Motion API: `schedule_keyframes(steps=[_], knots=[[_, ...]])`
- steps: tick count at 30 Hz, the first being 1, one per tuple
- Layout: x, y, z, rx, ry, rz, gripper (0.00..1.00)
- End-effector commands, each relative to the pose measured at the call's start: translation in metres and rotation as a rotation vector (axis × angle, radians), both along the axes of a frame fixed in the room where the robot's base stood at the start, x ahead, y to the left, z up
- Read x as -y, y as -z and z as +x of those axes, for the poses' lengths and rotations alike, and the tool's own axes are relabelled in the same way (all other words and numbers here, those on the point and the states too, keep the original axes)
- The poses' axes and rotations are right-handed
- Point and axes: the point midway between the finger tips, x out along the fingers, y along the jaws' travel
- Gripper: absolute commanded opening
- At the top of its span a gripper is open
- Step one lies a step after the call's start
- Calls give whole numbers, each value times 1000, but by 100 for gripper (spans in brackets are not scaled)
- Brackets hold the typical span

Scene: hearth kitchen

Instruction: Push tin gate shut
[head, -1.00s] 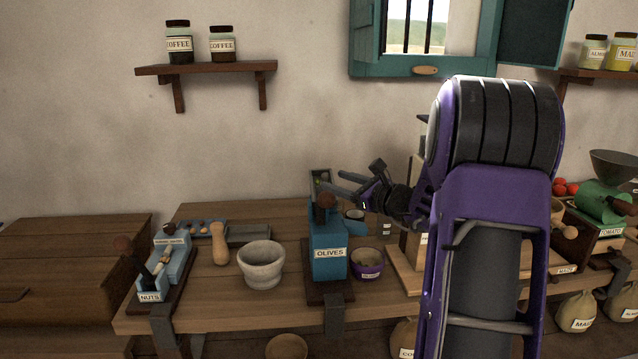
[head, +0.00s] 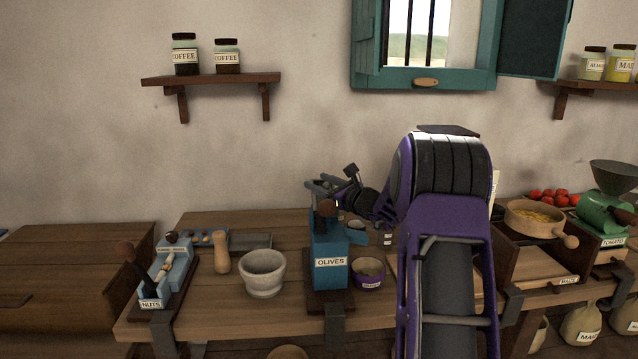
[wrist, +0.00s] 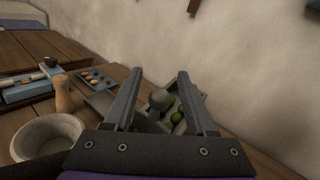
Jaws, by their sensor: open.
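The blue machine labelled OLIVES (head: 328,270) stands on the bench with a dark round knob (head: 326,208) at its top. In the wrist view a grey open hopper (wrist: 196,98) holds green olives (wrist: 177,117), with a rounded knob (wrist: 159,99) beside them. My gripper (head: 314,185) is open and empty, just above the top of this machine. In the wrist view its two fingers (wrist: 160,85) straddle the knob and part of the hopper; contact cannot be told. I cannot make out which part is the tin gate.
A stone mortar (head: 263,275), a wooden pestle (head: 221,252) and the blue NUTS device (head: 170,270) stand to the left. A purple bowl (head: 369,275) sits close on the right. A pan (head: 535,220) is farther right. The wall is close behind.

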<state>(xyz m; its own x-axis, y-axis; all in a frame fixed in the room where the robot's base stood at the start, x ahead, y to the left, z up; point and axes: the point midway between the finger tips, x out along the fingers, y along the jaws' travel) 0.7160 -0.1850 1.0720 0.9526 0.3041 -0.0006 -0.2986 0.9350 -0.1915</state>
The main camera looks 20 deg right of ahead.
Motion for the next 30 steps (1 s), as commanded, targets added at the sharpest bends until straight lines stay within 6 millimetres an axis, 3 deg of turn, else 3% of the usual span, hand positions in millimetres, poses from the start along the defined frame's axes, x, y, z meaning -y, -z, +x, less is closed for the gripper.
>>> schedule_keyframes(steps=[11,20,30], knots=[[-2,0,6,1,0,0,56],[-2,0,6,1,0,0,2],[-2,0,6,1,0,0,0]])
